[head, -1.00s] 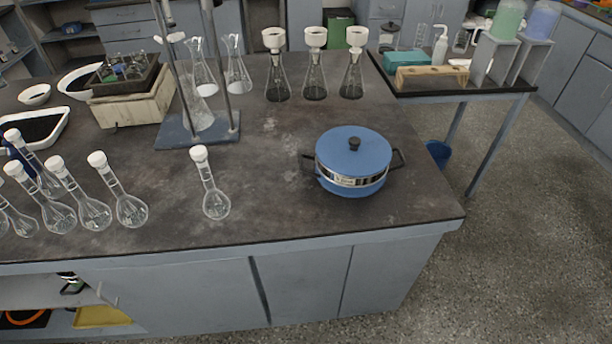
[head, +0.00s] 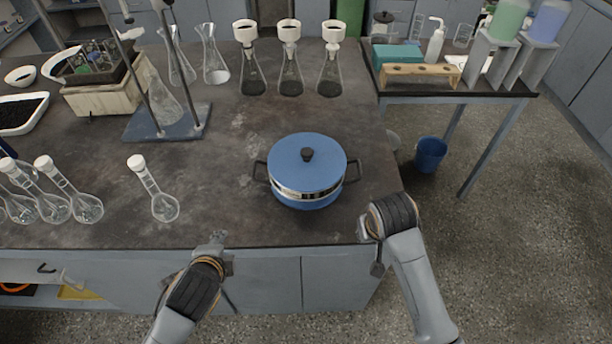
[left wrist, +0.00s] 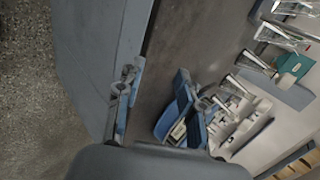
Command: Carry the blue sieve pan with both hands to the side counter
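The blue sieve pan (head: 306,170) is a round lidded pan with a black knob, a metallic band and a dark handle on each side. It stands upright on the dark bench top near the front right. My left gripper (head: 213,247) is at the bench's front edge, left of and nearer than the pan, not touching it. In the left wrist view its fingers (left wrist: 155,92) are spread with nothing seen between them. My right gripper (head: 371,240) is at the front right corner, apart from the pan; its finger opening is unclear. The side counter (head: 455,95) stands at the back right.
The side counter holds a teal box (head: 397,55), a wooden rack (head: 420,75) and bottles, with little bare top near its front edge. Flasks stand left of and behind the pan. A blue bucket (head: 430,154) is on the floor below the counter.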

